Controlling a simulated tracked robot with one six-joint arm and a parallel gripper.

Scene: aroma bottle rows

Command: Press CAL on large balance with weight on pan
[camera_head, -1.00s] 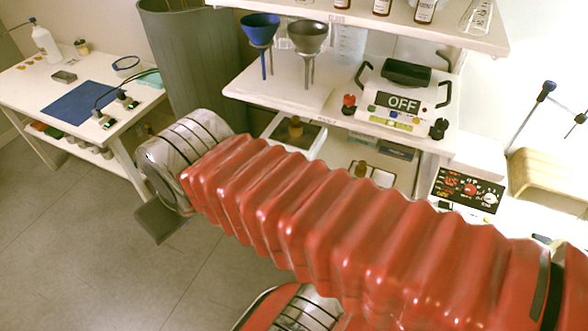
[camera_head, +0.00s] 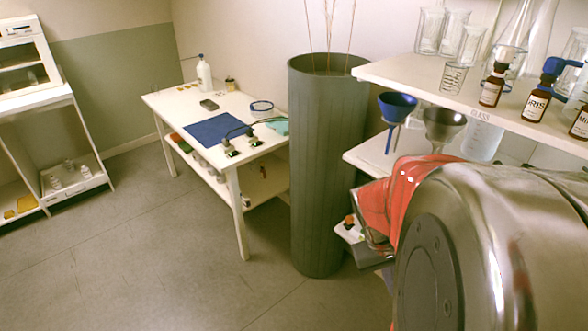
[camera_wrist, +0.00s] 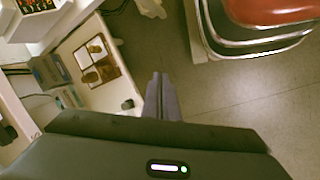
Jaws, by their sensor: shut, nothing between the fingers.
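My gripper (camera_wrist: 160,78) shows in the wrist view with its two grey fingers together, empty, above the grey floor and beside a pale shelf. I cannot pick out the large balance, its CAL button or its pan for certain in either current view. A brown-framed tray (camera_wrist: 110,42) with white squares and brass-coloured pieces (camera_wrist: 91,76) lies on the shelf left of my fingers, apart from them. I cannot tell if one of these pieces is the weight. In the head view my own arm covers the lower right.
A tall grey-green bin (camera_head: 322,170) stands between the shelves and a white table (camera_head: 158,104) with a blue mat (camera_head: 212,129). Blue (camera_head: 397,104) and grey (camera_head: 443,124) funnels and brown bottles (camera_head: 492,86) stand on the right shelves. Floor (camera_head: 180,250) is clear at left.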

